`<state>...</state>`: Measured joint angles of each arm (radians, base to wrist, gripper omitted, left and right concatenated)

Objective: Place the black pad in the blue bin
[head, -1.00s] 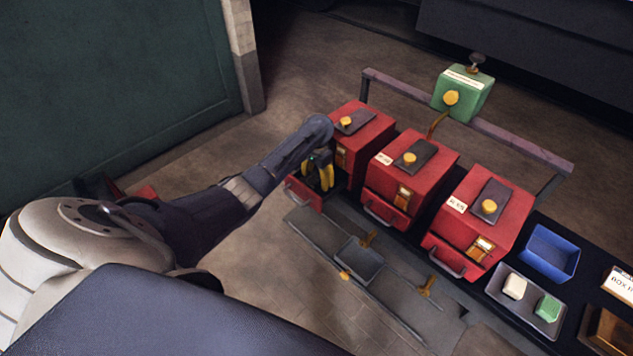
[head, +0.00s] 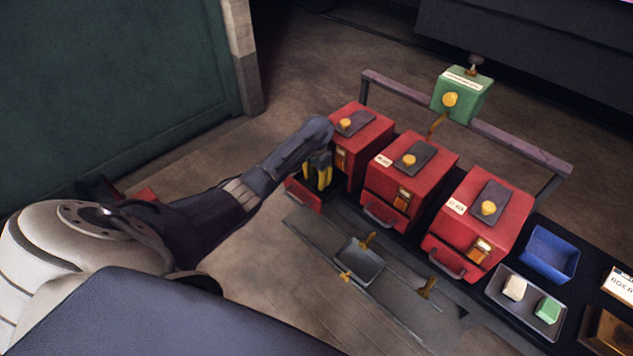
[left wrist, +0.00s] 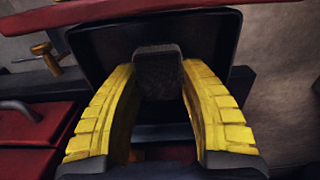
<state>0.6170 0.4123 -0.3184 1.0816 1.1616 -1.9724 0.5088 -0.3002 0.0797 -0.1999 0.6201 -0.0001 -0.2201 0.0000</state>
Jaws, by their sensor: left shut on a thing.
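My left gripper (head: 319,180) has yellow fingers and sits at the open drawer (head: 303,195) of the leftmost red box. In the left wrist view its fingers (left wrist: 160,85) are closed on the black pad (left wrist: 158,72), a small dark block between the tips. Behind the pad is the dark drawer interior. The head view does not show the pad; the gripper and drawer hide it. The blue bin (head: 550,254) is an open, empty-looking tray at the right. My right gripper is not in view.
Two more red boxes (head: 410,170) (head: 483,220) with handled drawers stand to the right. A grey tray (head: 526,315) holds a cream block and a green block. A green box (head: 463,95) sits on a rail behind. A grey track (head: 400,290) with a small tray runs in front.

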